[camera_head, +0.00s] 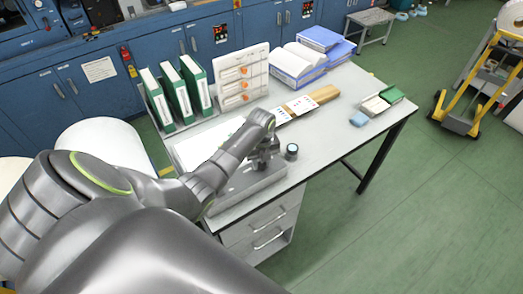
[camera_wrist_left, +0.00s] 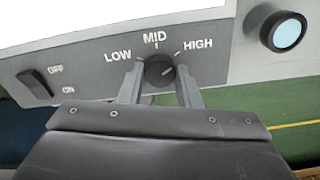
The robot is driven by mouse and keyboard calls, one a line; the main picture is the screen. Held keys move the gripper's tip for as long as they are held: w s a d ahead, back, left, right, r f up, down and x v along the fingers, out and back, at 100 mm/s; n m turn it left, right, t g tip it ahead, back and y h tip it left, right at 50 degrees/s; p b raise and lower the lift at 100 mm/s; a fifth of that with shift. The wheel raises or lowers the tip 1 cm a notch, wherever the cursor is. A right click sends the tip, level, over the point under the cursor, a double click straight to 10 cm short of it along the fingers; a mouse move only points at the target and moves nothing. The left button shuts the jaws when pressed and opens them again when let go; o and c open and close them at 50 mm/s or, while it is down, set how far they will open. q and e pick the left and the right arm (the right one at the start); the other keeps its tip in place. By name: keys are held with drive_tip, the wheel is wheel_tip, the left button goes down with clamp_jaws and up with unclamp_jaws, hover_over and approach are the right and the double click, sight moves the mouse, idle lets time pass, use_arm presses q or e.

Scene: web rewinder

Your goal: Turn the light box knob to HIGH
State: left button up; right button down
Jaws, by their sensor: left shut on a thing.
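The light box (camera_head: 248,188) lies at the near edge of the desk, with a bright white top and a grey front panel. In the left wrist view its front panel (camera_wrist_left: 85,72) carries the dark round knob (camera_wrist_left: 159,71) under the labels LOW, MID and HIGH. My left gripper (camera_wrist_left: 159,76) has one finger on each side of the knob and is shut on it. Which label the knob's pointer faces is hard to make out. In the head view my left gripper (camera_head: 265,160) is over the box's right part, and the knob is hidden there. My right gripper is not in view.
A rocker switch (camera_wrist_left: 36,82) marked OFF and ON is left of the knob. A round dark-rimmed lens piece (camera_head: 292,151) stands beside the box. Green binders (camera_head: 177,92), a white rack (camera_head: 240,75) and blue-covered papers (camera_head: 297,65) stand behind. The desk's right part is mostly clear.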

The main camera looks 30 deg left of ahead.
sight(261, 164)
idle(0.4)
use_arm(q)
drive_tip(key=o, duration=1)
drive_tip(key=shift+c, duration=0.2)
wheel_tip(261, 164, up, 12)
drive_tip(key=b, duration=0.2)
